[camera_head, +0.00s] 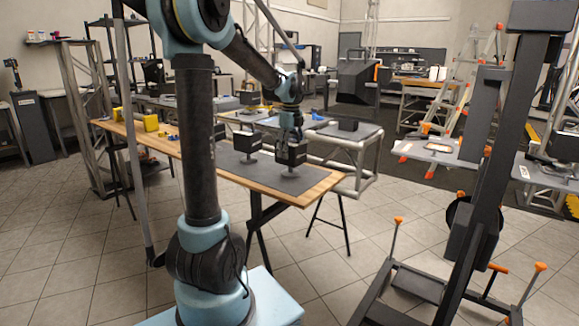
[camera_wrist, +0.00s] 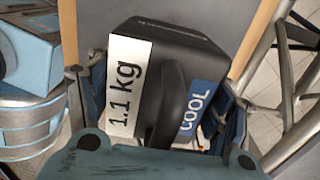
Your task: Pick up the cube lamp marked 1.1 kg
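The cube lamp marked 1.1 kg (camera_head: 291,153) is a dark cube on a round foot, standing near the right end of the workbench. In the wrist view the lamp (camera_wrist: 195,50) fills the middle, with a white "1.1 kg" label, a blue "COOL" label and a dark raised handle-like part between them. My gripper (camera_head: 291,131) is directly above and around it, pointing down. In the wrist view the fingers of my gripper (camera_wrist: 157,108) are spread wide, one on each side of the lamp. Whether they press on it cannot be told. The lamp's foot is hidden in the wrist view.
A similar dark cube lamp (camera_head: 247,143) stands to the left on the grey mat (camera_head: 262,176) of the wooden workbench (camera_head: 318,190). Yellow items (camera_head: 150,123) lie at the bench's left end. A truss-framed table (camera_head: 345,140) stands close behind.

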